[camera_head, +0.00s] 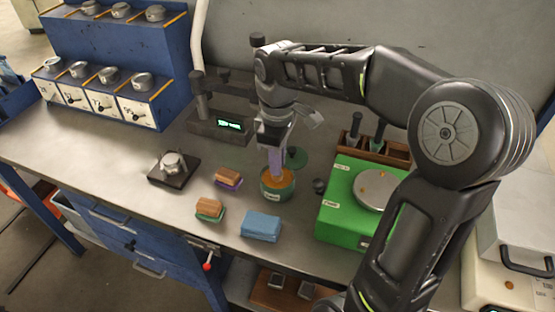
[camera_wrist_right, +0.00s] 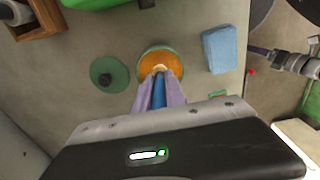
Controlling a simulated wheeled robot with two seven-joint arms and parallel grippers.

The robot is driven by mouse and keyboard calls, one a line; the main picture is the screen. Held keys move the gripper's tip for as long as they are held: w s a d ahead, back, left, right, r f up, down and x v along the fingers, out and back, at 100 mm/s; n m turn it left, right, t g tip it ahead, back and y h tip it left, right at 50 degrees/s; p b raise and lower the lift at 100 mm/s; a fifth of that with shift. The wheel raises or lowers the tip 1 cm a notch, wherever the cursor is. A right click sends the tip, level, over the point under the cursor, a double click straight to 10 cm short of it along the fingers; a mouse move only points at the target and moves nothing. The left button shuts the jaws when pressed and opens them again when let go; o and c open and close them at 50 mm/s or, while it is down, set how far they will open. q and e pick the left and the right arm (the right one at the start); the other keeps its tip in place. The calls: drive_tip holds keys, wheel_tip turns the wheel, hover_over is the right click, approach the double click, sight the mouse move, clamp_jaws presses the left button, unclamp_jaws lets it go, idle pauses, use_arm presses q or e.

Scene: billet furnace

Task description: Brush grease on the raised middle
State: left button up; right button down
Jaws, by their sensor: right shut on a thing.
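My right gripper (camera_head: 276,160) points down over a small green pot (camera_head: 277,193) of orange grease. In the wrist view its two pale purple fingers (camera_wrist_right: 159,92) are shut on the blue handle of a brush (camera_wrist_right: 158,98). The brush's pale tip is at the orange grease (camera_wrist_right: 158,58), inside the pot's rim; how deep it sits is hard to tell. A dark square plate (camera_head: 171,172) with a raised round metal middle (camera_head: 171,161) lies to the left. My left gripper (camera_wrist_right: 257,50) seems to show at the right of the wrist view, its jaws unclear.
A green lid (camera_head: 296,158) lies behind the pot. A blue block (camera_head: 261,226) and two layered brown blocks (camera_head: 210,209) (camera_head: 228,179) lie in front and left. A green box (camera_head: 341,218) with a round plate (camera_head: 375,189) stands right. Bench between pot and plate is partly clear.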

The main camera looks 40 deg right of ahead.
wheel_tip(320, 180, up, 7)
drive_tip(key=p, duration=0.6)
idle(1.0)
